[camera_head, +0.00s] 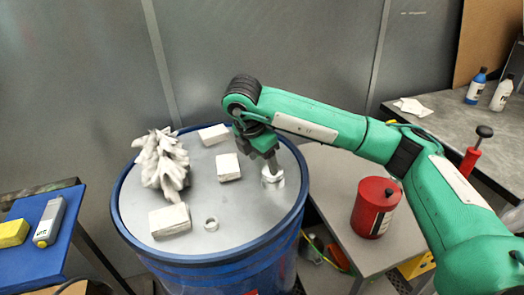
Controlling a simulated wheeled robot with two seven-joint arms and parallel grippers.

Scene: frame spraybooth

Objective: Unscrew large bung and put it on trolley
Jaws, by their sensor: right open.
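The large bung (272,180) is a pale metal cylinder with a raised top, standing on the right part of the blue drum's grey lid (245,200). My right gripper (271,165) points down right over it, with its dark fingers open at the bung's raised top. The fingers partly hide that top, and I cannot tell whether they touch it. A smaller round fitting (211,224) sits near the front of the lid. A blue-topped stand (30,250) at the left and a grey low table (335,200) at the right flank the drum; I cannot tell which is the trolley. My left gripper is out of view.
A crumpled white rag (160,165) and pale blocks (170,220) lie on the lid. A red can (376,207) stands on the grey table. A yellow sponge (14,233) and a grey handheld device (49,222) lie on the blue stand. A workbench (440,125) with bottles is at the back right.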

